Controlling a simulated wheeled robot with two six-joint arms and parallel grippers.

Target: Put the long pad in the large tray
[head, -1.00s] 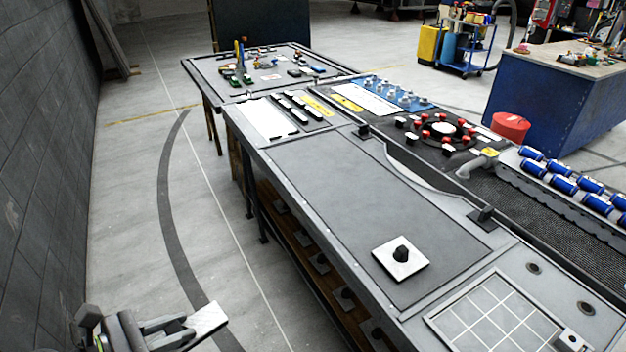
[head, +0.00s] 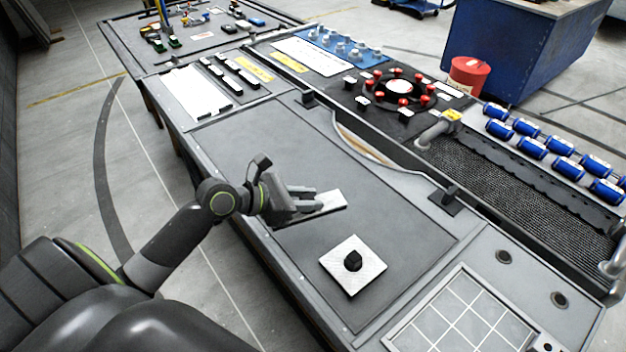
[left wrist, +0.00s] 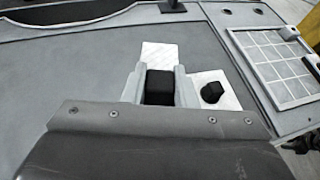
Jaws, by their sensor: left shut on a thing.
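The long pad (head: 330,202) is a white plate with a black knob (left wrist: 160,86), which shows between the fingers in the left wrist view. My left gripper (head: 304,198) is shut on this knob; the pad's far end (left wrist: 159,54) sticks out beyond the fingertips. The pad is over the wide grey recessed panel (head: 400,215), which looks like the large tray. I cannot tell whether the pad touches it. A square white pad (head: 338,268) with a black knob lies on the same panel, nearer the front. My right gripper is not in view.
A gridded white tray (head: 462,318) is at the front right. A white plate (head: 195,92) and black bars lie farther back. The panel's middle and back are clear.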

